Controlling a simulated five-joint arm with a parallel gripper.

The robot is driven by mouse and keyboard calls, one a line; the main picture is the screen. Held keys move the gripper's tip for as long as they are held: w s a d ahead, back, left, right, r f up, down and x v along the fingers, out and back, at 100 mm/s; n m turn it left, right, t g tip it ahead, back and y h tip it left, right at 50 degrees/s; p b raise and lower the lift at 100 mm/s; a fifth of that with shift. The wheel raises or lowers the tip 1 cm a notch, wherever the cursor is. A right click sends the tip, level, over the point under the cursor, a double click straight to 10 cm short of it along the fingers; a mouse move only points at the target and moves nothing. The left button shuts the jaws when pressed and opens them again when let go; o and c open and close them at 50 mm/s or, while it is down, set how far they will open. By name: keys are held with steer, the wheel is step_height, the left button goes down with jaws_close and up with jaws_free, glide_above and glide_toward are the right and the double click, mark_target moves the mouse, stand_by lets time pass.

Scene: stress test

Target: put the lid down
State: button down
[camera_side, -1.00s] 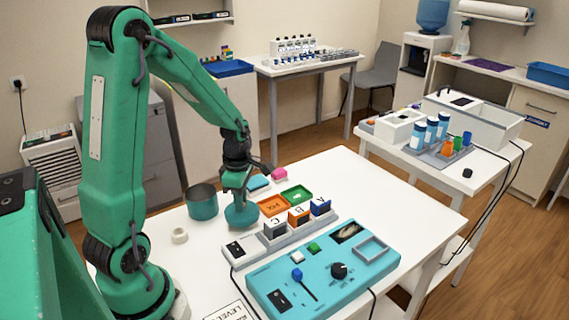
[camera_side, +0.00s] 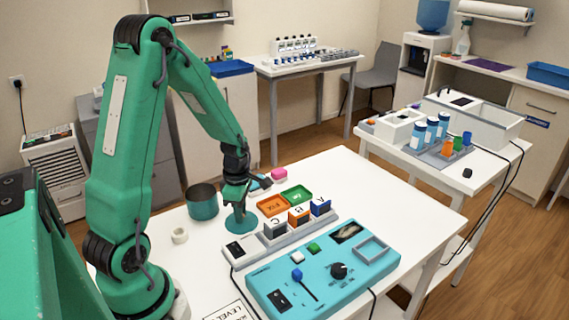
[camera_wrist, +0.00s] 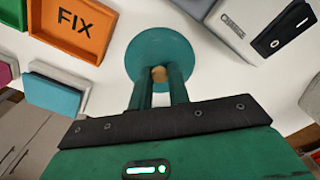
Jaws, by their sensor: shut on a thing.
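The lid (camera_side: 241,223) is a round teal disc with a small tan knob. It also shows from above in the wrist view (camera_wrist: 147,50). My gripper (camera_wrist: 159,77) is shut on the knob, with its fingers on either side of it. In the side view my gripper (camera_side: 239,209) points down with the lid beneath it, at or very near the white table top; I cannot tell whether it touches. The open teal pot (camera_side: 203,208) stands just left of the lid, apart from it.
The orange FIX tray (camera_side: 272,206) and green tray (camera_side: 297,195) lie right of the lid. The lettered blocks on a grey rack (camera_side: 288,236) and the blue control panel (camera_side: 325,275) are nearer the front. A small white ring (camera_side: 179,235) lies to the left. The table's right part is clear.

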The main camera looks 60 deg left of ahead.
steer(key=shift+f, duration=0.1)
steer(key=c, duration=1.3)
jaws_free()
steer(key=shift+r, duration=6.15)
